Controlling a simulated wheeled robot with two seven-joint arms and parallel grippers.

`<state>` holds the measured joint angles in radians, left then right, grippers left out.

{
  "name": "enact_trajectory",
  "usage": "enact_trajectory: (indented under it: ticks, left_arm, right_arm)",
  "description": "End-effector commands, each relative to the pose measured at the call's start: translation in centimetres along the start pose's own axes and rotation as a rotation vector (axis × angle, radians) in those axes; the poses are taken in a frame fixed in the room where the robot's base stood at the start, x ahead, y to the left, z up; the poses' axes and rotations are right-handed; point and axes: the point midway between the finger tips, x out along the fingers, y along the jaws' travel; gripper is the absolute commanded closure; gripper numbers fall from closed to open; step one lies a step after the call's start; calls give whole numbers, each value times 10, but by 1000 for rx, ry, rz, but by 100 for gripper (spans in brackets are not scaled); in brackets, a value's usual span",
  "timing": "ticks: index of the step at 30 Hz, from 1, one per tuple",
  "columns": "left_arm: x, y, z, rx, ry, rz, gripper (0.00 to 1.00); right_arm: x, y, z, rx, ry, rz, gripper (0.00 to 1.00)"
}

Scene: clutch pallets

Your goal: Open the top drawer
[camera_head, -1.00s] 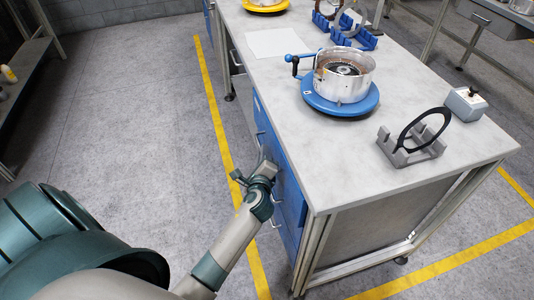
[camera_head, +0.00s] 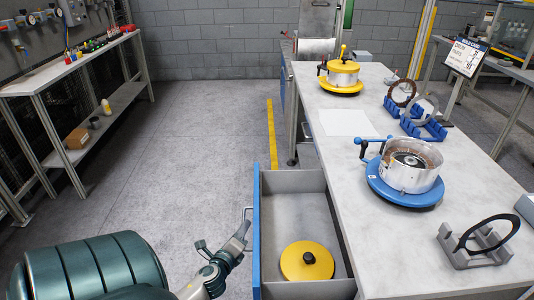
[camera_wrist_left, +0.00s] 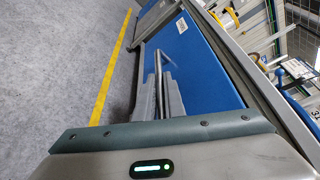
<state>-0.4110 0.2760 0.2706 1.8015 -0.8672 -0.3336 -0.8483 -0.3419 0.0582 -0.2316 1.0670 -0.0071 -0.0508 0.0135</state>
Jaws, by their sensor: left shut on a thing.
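The top drawer (camera_head: 297,181) of the workbench is pulled out, its grey inside open to view. Its blue front (camera_head: 256,238) faces left, and it also shows in the left wrist view (camera_wrist_left: 208,72). A yellow disc (camera_head: 307,262) with a black knob lies inside the drawer. My left gripper (camera_head: 241,231) is shut on the drawer handle (camera_head: 248,211), just left of the blue front. In the left wrist view the grey fingers (camera_wrist_left: 160,98) close around the metal handle bar (camera_wrist_left: 159,68). My right gripper is not in view.
On the bench top (camera_head: 390,268) stand a blue-based drum (camera_head: 410,166), a yellow-based drum (camera_head: 342,72) and a grey stand (camera_head: 474,246) with a black ring. A shelf rack (camera_head: 82,62) stands at left. The floor between (camera_head: 180,140) is clear.

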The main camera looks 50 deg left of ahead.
Motion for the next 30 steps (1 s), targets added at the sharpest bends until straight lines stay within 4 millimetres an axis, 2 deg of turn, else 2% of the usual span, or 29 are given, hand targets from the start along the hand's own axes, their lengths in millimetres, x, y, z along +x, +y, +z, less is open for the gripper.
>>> enact_trajectory:
  ticks: [1, 6, 12, 26, 27, 30]
  left_arm:
    - [-5, 10, 10, 2, 0, 4, 100]
    - [-16, 29, 36, 1, 1, 3, 100]
    - [-23, 41, 53, 0, 0, 3, 100]
    - [-25, 44, 58, -1, 1, 2, 100]
    - [-25, 44, 58, -1, 1, 2, 84]
    - [-25, 44, 58, -1, 0, 1, 83]
  right_arm:
    - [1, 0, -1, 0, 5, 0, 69]
    - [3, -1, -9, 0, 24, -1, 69]
    - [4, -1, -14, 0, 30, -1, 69]
    - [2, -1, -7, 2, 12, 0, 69]
    - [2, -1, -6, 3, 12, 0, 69]
    - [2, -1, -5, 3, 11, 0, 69]
